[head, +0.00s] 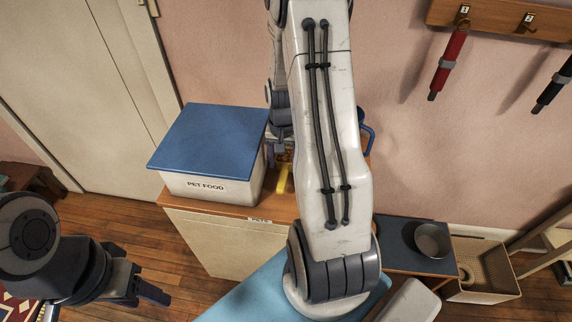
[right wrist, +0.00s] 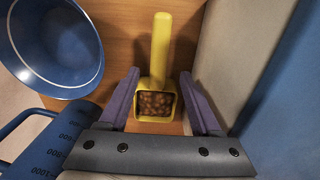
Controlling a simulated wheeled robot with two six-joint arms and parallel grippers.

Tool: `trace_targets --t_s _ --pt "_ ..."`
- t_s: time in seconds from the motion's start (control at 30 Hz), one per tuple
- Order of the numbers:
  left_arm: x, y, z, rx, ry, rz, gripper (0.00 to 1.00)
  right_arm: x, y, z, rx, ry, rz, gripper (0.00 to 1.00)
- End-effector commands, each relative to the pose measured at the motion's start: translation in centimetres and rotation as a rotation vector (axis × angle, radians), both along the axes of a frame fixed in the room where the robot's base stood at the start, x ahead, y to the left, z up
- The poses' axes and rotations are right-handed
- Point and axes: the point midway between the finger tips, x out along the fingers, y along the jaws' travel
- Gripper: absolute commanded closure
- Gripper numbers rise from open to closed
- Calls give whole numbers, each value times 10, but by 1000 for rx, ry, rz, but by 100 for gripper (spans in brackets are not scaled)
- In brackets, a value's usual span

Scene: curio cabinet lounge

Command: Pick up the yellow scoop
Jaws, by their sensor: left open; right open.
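The yellow scoop (right wrist: 160,48) lies on the wooden cabinet top, its bowl holding brown pellets. In the right wrist view its handle points toward the top of the picture. My right gripper (right wrist: 161,100) is open, with one purple finger on each side of the scoop's bowl; I cannot tell whether they touch it. In the head view only part of the scoop (head: 283,178) shows, beside my right arm, which hides much of the cabinet top. My left gripper (head: 150,294) is open and empty, low at the left, away from the scoop.
A white pet food box (head: 210,188) with a blue lid stands close beside the scoop. A blue bowl (right wrist: 58,45) and a blue marked jug (right wrist: 45,142) are on the scoop's other side. A metal bowl (head: 433,240) sits on a dark surface at right.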

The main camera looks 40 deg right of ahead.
Motion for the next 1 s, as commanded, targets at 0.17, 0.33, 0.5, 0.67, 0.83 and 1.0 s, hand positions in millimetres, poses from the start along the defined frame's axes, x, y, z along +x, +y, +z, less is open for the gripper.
trace_targets --t_s 0.17,0.33,0.5,0.67,0.83,1.0 --pt "0 0 3 0 0 0 50 -5 2 -28 3 5 1 35" --pt "0 0 3 0 0 0 50 -3 2 -44 2 1 3 35" --pt "0 0 3 0 0 0 50 -2 2 -45 0 0 5 35" --pt "0 0 3 0 0 0 50 -2 2 -45 0 0 5 69" --pt "0 0 3 0 0 0 50 -2 2 -44 0 0 5 100" --pt "0 0 3 0 0 0 50 -2 2 -44 0 0 4 100"
